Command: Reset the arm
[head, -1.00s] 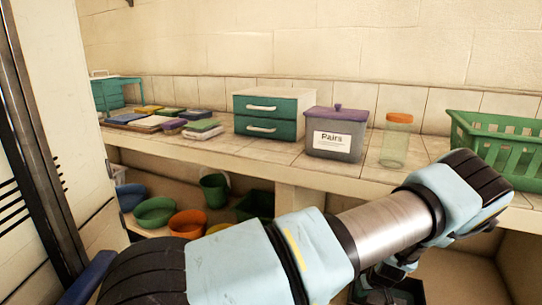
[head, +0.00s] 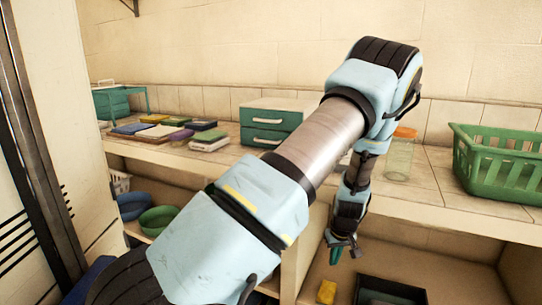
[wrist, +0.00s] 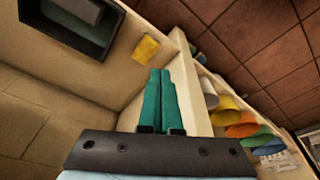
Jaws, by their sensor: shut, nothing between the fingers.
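My gripper (head: 336,255) hangs down in front of the counter's edge in the head view. In the wrist view my gripper (wrist: 160,75) shows two green fingers lying side by side, shut and empty. My arm crosses the middle of the head view, with its elbow raised above the counter. The arm hides the box labelled "Pairs" and part of the green drawer unit (head: 268,130).
Below are a yellow sponge (head: 326,291), a black tray (head: 392,290) and a green bowl (head: 158,220). The wrist view shows several coloured cups (wrist: 243,124).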

